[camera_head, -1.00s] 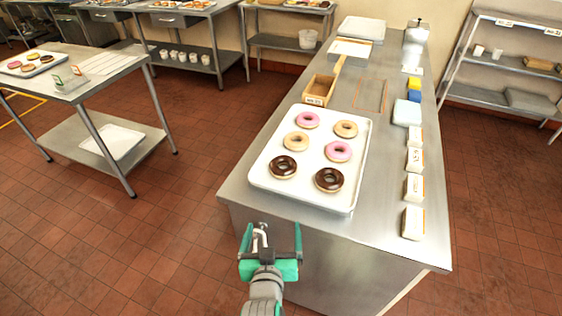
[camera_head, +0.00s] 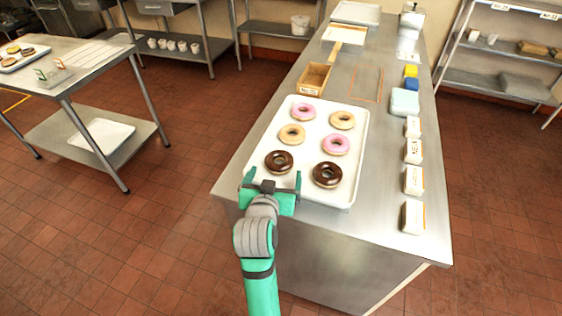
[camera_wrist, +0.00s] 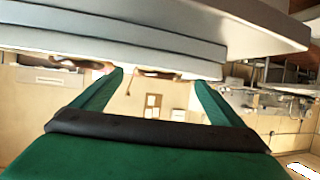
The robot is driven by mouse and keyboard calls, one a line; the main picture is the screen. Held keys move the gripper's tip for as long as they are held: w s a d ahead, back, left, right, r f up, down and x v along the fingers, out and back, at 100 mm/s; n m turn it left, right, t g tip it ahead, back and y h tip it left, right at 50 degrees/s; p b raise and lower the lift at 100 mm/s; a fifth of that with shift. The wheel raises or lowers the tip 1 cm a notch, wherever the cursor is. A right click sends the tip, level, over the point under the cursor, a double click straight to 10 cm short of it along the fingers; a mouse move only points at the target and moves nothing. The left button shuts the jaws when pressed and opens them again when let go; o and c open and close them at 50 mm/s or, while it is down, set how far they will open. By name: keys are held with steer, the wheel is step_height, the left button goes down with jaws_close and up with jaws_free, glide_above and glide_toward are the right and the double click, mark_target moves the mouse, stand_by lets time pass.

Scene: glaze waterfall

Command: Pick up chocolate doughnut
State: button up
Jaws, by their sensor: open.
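Two chocolate doughnuts lie in the front row of a white tray (camera_head: 356,178). The left chocolate doughnut (camera_head: 279,161) is closest to my gripper (camera_head: 272,179), and the right chocolate doughnut (camera_head: 327,174) lies beside it. My gripper is open and empty at the tray's front left edge, just in front of the left chocolate doughnut. In the wrist view my gripper (camera_wrist: 158,80) shows its two green fingers spread apart, with the tray edge across the top. Brown doughnut edges show only in part there.
Pink and plain doughnuts fill the tray's other rows. A wooden box (camera_head: 314,78) stands behind the tray. Several small white boxes (camera_head: 413,180) line the counter's right side. Open floor lies to the left, before another steel table (camera_head: 75,80).

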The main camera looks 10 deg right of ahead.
mark_target(277, 168)
steer(key=shift+w+f, duration=0.15)
steer(key=shift+w, duration=0.25)
steer(key=shift+d+x, duration=0.2)
steer(key=shift+x, duration=2.1)
steer(key=c, duration=1.1)
